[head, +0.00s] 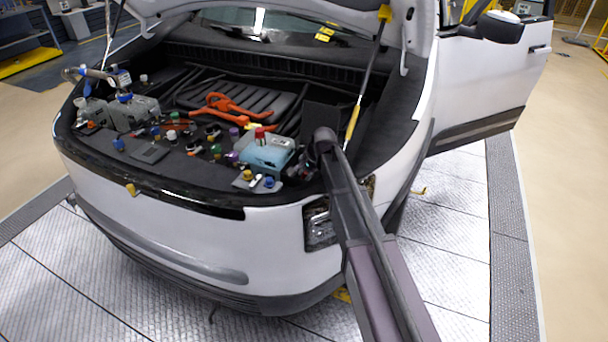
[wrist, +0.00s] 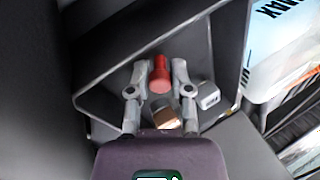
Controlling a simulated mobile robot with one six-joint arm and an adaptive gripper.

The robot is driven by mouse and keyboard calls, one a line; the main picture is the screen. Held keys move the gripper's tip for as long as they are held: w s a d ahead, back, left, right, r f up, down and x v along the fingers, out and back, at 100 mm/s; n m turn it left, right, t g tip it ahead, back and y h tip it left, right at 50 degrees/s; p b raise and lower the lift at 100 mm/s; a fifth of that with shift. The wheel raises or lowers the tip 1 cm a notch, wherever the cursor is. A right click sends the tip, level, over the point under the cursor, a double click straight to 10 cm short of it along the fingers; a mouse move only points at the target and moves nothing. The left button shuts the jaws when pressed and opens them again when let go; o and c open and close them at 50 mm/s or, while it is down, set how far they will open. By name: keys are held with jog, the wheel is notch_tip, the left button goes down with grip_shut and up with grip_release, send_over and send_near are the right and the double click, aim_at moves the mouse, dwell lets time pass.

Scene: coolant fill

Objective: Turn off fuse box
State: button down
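In the wrist view, a red upright knob (wrist: 160,75) stands in a dark recess (wrist: 110,85), which could be the fuse box's spot, though no label shows. My gripper (wrist: 160,72) has one fingertip on each side of the knob, very close to it. Whether the fingertips press on it I cannot tell. A brown-orange block (wrist: 165,115) and a small light grey block (wrist: 208,96) show by the fingers. In the head view, my gripper (head: 302,166) is low in the right side of the engine bay, mostly hidden by my arm.
A pale blue tank (head: 266,150) stands just left of my gripper; it also shows in the wrist view (wrist: 285,50). Orange cables (head: 220,105) and several coloured caps lie further left. The raised hood's yellow-ended strut (head: 354,122) stands behind my arm.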

jog(key=shift+a+h, duration=0.15)
jog(key=shift+h, duration=0.15)
jog(key=shift+w+a+r+g+h+p, duration=0.1)
jog(key=shift+w+a+g+h+p, duration=0.1)
jog(key=shift+g+h+p, duration=0.35)
jog(key=h, duration=0.2)
jog(key=shift+a+g+h, duration=0.25)
jog(key=shift+a+h, duration=0.1)
jog(key=h, duration=0.2)
jog(key=g+h+b, duration=0.1)
jog(key=shift+w+a+f+n, duration=0.15)
jog(key=shift+a+f+n, duration=0.1)
jog(key=shift+a+n, duration=0.05)
jog(key=shift+a+g+h+b, duration=0.1)
jog(key=shift+g+h+b, duration=0.35)
jog(key=shift+h, duration=0.35)
jog(key=shift+r, duration=0.1)
jog(key=c, duration=0.5)
grip_release()
jog(key=shift+c, duration=0.2)
